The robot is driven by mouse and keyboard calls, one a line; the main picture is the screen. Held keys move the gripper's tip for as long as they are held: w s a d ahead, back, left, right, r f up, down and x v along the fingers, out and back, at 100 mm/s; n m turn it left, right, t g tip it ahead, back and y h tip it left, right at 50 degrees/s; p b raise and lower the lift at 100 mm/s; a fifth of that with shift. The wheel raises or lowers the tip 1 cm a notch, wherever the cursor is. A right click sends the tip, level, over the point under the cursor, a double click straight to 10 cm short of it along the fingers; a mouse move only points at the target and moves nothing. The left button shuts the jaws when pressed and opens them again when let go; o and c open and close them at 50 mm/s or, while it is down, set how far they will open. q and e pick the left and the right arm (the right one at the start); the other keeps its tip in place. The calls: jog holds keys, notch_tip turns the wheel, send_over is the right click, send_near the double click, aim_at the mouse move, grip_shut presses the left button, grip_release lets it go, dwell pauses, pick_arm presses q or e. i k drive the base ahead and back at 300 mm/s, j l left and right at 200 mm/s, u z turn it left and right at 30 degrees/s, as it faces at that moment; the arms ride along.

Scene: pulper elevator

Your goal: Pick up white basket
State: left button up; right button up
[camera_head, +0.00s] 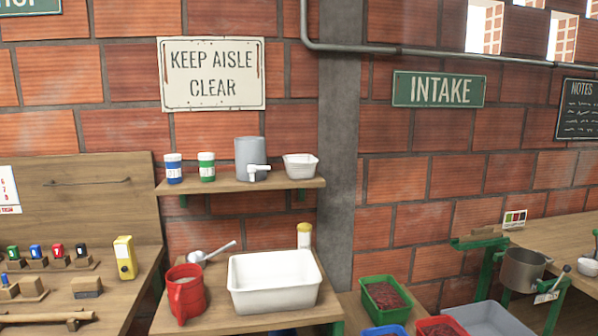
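A large white rectangular basin (242,298) stands upright on the wooden table (206,322) at the lower middle; its open inside looks empty. A small white basket-like tub (301,169) stands at the right end of the wall shelf (240,187). I cannot tell from the picture which of the two is the white basket. Neither of my grippers shows in the head view.
A red jug (187,295) stands left of the basin, with a white scoop (212,253) behind it. A yellow-capped bottle (304,237) is behind the basin. A grey container (250,155) shares the shelf. A green crate (384,313) of red fruit is to the right.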

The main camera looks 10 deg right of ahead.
aim_at(298, 167)
jog(key=i+u, duration=0.1)
jog(key=i, duration=1)
